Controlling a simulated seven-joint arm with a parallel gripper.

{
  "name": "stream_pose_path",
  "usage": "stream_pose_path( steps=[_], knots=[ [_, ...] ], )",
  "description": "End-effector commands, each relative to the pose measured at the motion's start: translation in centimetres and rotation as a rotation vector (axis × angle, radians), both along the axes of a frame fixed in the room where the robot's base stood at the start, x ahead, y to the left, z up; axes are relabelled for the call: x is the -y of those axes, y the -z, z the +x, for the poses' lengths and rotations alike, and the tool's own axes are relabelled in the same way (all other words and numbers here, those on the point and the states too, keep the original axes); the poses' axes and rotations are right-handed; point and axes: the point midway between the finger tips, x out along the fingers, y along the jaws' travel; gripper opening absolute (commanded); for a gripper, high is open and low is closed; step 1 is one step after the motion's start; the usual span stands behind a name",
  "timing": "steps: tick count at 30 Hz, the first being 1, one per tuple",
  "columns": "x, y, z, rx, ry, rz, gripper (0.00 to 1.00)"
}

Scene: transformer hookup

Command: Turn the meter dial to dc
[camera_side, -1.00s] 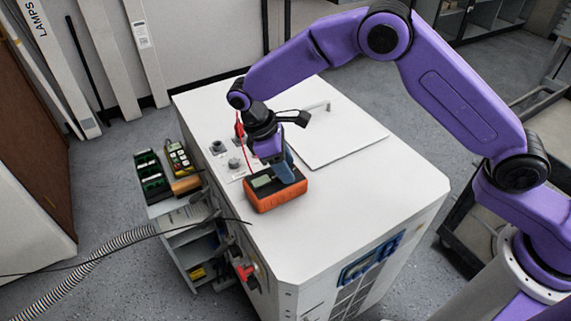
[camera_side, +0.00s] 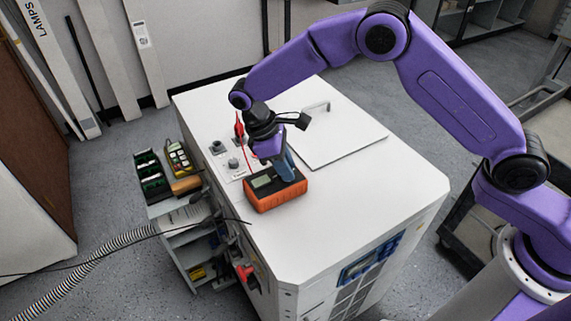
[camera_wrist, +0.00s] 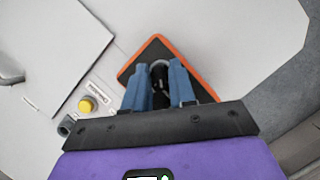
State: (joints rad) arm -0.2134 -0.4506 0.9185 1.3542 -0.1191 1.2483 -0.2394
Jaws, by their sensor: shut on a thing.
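An orange-edged, dark-faced meter (camera_side: 275,200) lies on the white cabinet top, its small screen (camera_side: 262,181) facing up. My gripper (camera_side: 287,175) points down onto the right part of the meter's face. In the wrist view the meter (camera_wrist: 160,44) lies below the blue fingers, and the black round dial (camera_wrist: 159,67) sits between their tips. My gripper (camera_wrist: 158,75) is shut on the dial. The fingers cover part of the dial, so its markings and setting cannot be read.
A red probe (camera_side: 239,128) with a red lead stands left of my wrist. Terminals (camera_side: 217,147) and a yellow knob (camera_wrist: 87,104) lie beside the meter. A hatch panel with a handle (camera_side: 316,107) lies behind. The cabinet top (camera_side: 370,205) right of the meter is clear.

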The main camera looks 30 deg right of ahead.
Motion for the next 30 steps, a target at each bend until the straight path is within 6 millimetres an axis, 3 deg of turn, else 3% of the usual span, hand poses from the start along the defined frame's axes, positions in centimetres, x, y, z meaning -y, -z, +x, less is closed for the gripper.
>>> stream_pose_path(
  steps=[30],
  knots=[
    [0.40,-0.06,0.24,0.000,0.917,0.001,0.00]
  ],
)
